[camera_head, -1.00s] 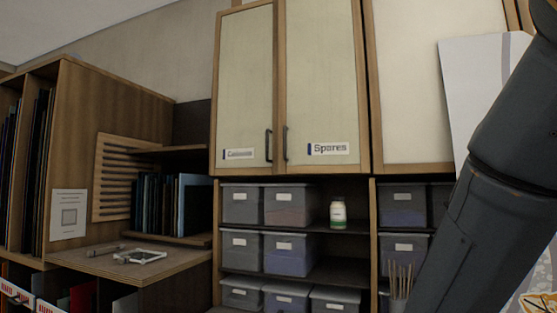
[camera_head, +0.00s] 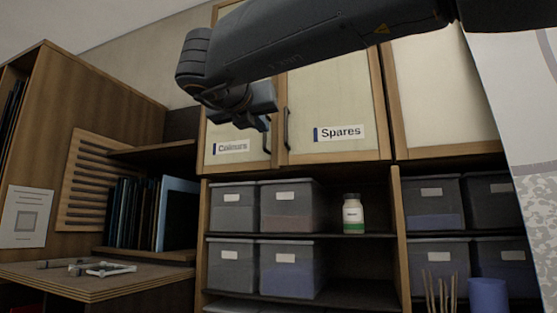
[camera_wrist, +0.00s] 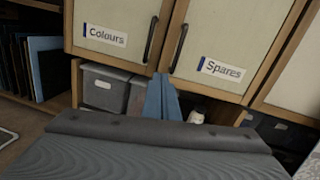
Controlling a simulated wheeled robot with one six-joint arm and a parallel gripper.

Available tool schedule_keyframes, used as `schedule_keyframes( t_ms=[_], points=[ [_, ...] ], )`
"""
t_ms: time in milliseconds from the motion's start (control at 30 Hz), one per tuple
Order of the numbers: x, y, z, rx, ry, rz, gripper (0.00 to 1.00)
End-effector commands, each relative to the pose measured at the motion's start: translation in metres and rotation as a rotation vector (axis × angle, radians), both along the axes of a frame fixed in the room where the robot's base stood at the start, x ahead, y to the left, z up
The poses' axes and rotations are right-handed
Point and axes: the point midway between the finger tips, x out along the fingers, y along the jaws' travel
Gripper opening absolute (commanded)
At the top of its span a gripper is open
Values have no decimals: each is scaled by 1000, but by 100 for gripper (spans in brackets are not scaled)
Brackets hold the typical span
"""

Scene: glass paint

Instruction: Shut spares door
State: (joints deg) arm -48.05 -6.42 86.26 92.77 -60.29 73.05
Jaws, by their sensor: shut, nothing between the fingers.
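The Spares door (camera_head: 330,112) is a pale panel in a wooden frame, with a "Spares" label and a dark upright handle (camera_head: 286,129) near its left edge. It looks about flush with the Colours door (camera_head: 228,158) beside it; I cannot tell whether a small gap is left. The wrist view also shows the Spares door (camera_wrist: 235,40). My gripper (camera_head: 263,122) is in front of the two doors near their handles, and my arm hides their upper parts. In the wrist view its blue fingers (camera_wrist: 162,98) are together and empty, below the handles.
Open shelves under the doors hold grey lidded bins (camera_head: 288,206) and a white jar (camera_head: 353,213) with a green band. A wooden unit with dark sheets and a worktop (camera_head: 110,285) stands at left. A blue cup (camera_head: 488,299) and thin sticks are at lower right.

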Motion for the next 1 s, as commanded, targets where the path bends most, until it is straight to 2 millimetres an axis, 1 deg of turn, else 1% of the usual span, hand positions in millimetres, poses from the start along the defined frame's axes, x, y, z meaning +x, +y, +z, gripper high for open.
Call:
schedule_keyframes(
  t_ms=[33, 100, 167, 233, 367, 700, 833, 1000],
  points=[
    [-6, 0, 1, 61, 7, -4, 0],
    [-10, -2, 2, 110, 15, -12, 0],
    [-8, -6, 2, 130, 19, -19, 0],
    [0, -10, 3, 132, 19, -25, 0],
    [21, -18, 3, 129, 19, -31, 0],
    [86, -33, 2, 126, 20, -29, 0],
    [105, -37, 3, 125, 20, -26, 0],
    [121, -39, 2, 125, 19, -24, 0]
  ],
)
